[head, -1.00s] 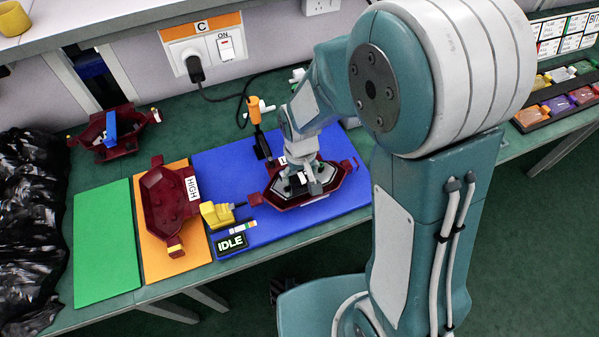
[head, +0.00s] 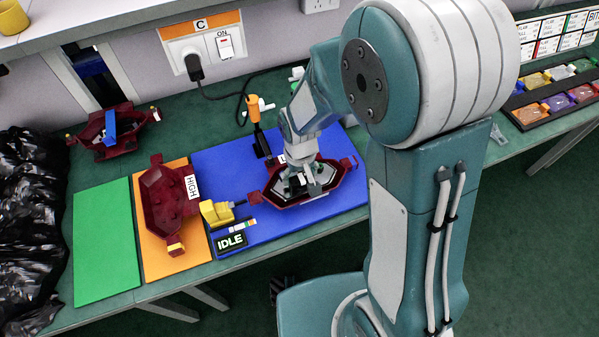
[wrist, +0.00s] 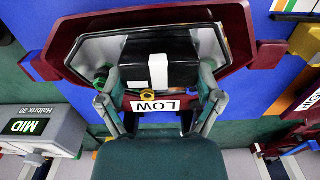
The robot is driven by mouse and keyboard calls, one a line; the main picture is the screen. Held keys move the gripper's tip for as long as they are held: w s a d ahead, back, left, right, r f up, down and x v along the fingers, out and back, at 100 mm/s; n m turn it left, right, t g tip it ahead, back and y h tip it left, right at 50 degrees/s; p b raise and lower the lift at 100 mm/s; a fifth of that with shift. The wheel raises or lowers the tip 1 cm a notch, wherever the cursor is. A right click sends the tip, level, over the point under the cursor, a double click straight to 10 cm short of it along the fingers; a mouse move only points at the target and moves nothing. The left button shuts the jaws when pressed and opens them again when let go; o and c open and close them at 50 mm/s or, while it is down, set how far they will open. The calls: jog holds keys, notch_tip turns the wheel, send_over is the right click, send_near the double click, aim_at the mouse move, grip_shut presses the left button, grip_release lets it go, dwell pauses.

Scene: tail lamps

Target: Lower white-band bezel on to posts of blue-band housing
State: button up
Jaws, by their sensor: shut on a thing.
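My gripper (wrist: 155,88) is shut on a black piece with a white band (wrist: 158,70), which I take as the white-band bezel. The bezel sits within the outline of the housing in both views. The posts are hidden, so I cannot tell whether it touches them. In the head view my gripper (head: 305,184) points down over the housing. I see no blue band on this housing; the mat beneath it is blue.
A HIGH-labelled red housing (head: 163,207) lies on the orange mat. Another red housing (head: 119,148) with a blue bar stands at the back left. A yellow tool (head: 215,213), an IDLE display (head: 230,242) and an orange-handled tool (head: 255,112) stand near. The green mat (head: 105,245) is bare.

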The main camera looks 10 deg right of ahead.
jog(key=shift+f, duration=0.85)
jog(key=o, duration=0.9)
jog(key=shift+r, duration=0.1)
notch_tip(320, 180, up, 12)
jog(key=shift+f, duration=0.15)
